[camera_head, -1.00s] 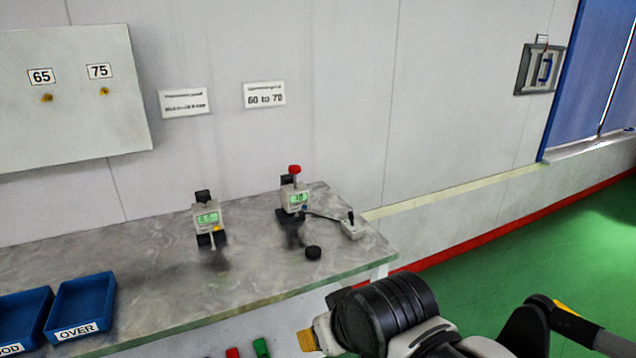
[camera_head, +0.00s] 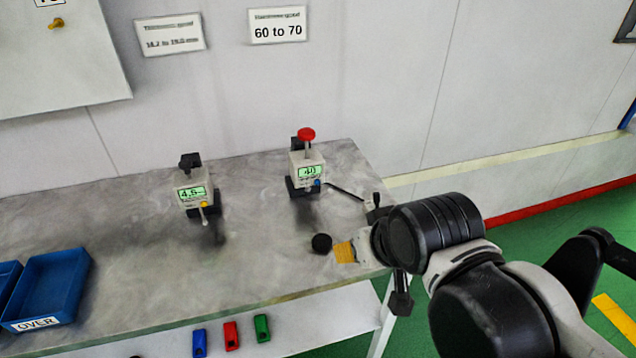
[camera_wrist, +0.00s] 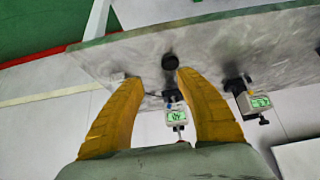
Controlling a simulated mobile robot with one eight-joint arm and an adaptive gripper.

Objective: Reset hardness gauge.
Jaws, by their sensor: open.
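The hardness gauge (camera_head: 307,172) stands on the grey table under the "60 to 70" sign. It has a red knob on top, a green display that seems to read about 40, and a blue button (camera_head: 317,182). It also shows in the wrist view (camera_wrist: 177,117), upside down, between my yellow fingers. My gripper (camera_head: 345,252) is open and empty, to the right and in front of the gauge, apart from it. In the wrist view my gripper (camera_wrist: 158,80) has its fingers spread. A black round puck (camera_head: 322,243) lies on the table beside my fingers in the head picture.
A second gauge with a yellow button (camera_head: 195,188) stands to the left. A blue "OVER" bin (camera_head: 45,290) is at the front left. A handle-like tool (camera_head: 376,203) lies right of the hardness gauge. Blue, red and green items sit below the table edge.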

